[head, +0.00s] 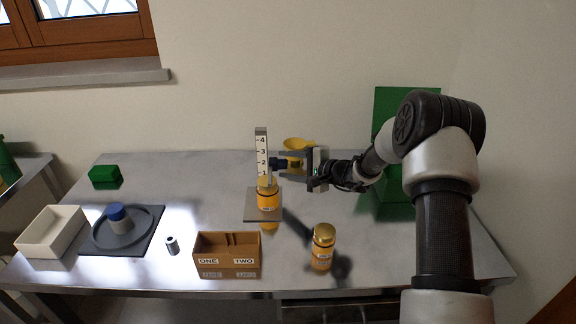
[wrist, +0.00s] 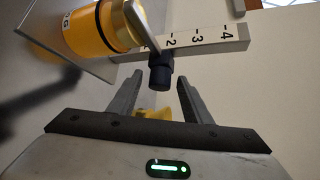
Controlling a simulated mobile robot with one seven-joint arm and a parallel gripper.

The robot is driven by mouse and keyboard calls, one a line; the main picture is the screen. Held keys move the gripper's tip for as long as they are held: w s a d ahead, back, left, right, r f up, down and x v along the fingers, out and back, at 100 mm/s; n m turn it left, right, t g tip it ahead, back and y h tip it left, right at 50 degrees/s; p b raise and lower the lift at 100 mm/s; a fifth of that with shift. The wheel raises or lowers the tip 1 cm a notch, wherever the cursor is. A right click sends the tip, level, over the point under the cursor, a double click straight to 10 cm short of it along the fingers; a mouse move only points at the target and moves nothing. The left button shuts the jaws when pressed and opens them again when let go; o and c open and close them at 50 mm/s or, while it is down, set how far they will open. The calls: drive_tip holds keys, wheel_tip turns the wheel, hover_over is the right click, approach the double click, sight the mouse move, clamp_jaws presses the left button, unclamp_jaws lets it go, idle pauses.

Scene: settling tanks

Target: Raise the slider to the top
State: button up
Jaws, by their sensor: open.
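The upright white scale (head: 262,148) is numbered 1 to 4 and stands near the middle of the table. The slider's dark knob (head: 279,163) sticks out of the scale to the right, at about the 2 mark. The knob also shows in the wrist view (wrist: 160,72), at the 2. My gripper (head: 284,167) is open, with its fingers pointing left at the knob. In the wrist view the knob lies between the two fingertips (wrist: 158,80), with a gap on each side. An orange jar (head: 267,198) with a gold lid stands in front of the scale.
A grey plate (head: 250,217) lies under that jar. A second orange jar (head: 322,250) and a brown ONE/TWO box (head: 227,262) stand in front. A yellow bowl (head: 299,143) is behind my gripper. A green box (head: 400,98) is at the back right.

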clamp_jaws()
wheel_tip(320, 180, up, 11)
drive_tip(key=shift+f+b, duration=0.2)
drive_tip(key=shift+b, duration=0.15)
drive_tip(key=shift+a, duration=0.1)
unclamp_jaws()
drive_tip(key=v, duration=1.7)
drive_tip(key=shift+s+d+b, duration=0.15)
drive_tip(key=shift+d+b, duration=0.1)
drive_tip(key=shift+b, duration=0.05)
